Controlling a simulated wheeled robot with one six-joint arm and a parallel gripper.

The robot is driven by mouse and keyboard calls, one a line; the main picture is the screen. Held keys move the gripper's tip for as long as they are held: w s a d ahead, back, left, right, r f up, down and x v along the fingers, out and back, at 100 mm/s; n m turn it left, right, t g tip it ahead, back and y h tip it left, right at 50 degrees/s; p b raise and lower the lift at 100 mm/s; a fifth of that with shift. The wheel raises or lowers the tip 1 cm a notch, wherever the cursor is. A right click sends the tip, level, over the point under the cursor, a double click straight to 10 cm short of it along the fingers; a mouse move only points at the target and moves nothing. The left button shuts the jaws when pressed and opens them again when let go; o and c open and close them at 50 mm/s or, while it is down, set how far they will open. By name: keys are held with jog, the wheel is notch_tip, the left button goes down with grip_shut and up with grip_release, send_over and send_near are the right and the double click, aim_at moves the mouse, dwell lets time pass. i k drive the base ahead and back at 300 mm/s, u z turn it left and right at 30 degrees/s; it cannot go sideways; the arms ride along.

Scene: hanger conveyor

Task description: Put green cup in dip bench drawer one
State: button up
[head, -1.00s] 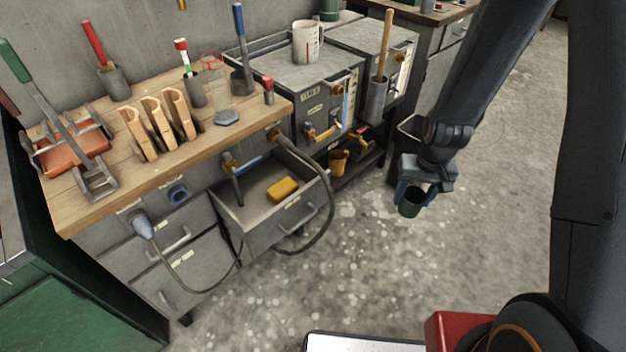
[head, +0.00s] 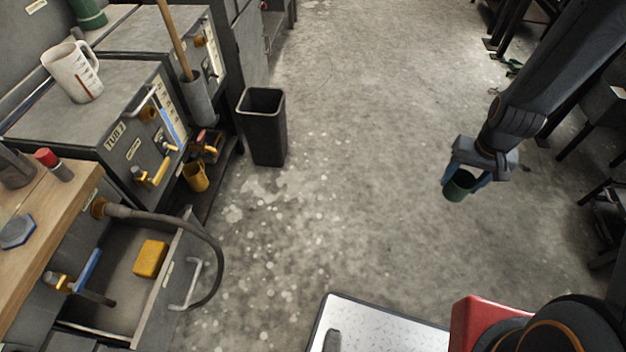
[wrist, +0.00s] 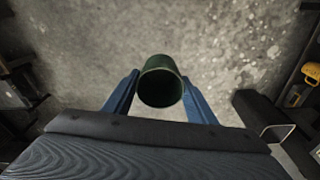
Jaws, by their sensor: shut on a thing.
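The green cup (head: 459,186) is held in my gripper (head: 466,180), out over open floor on the right of the head view. In the wrist view the cup (wrist: 160,84) sits between the two blue fingers of my gripper (wrist: 160,92), its open mouth facing the camera. The dip bench (head: 60,210) stands at the left of the head view. An open drawer (head: 150,300) sticks out of it, with a yellow block (head: 151,258) inside. The cup is well apart from the drawer. I cannot read any drawer number.
A black bin (head: 264,128) stands on the floor beside the tub units. A grey hose (head: 190,222) loops over the open drawer's front. A white jug (head: 74,72) stands on a tub (head: 110,110). The floor between bench and gripper is clear.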

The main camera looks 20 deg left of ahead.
aim_at(138, 318)
jog(key=z, duration=0.35)
jog(key=k, duration=1.9)
jog(key=u, duration=1.15)
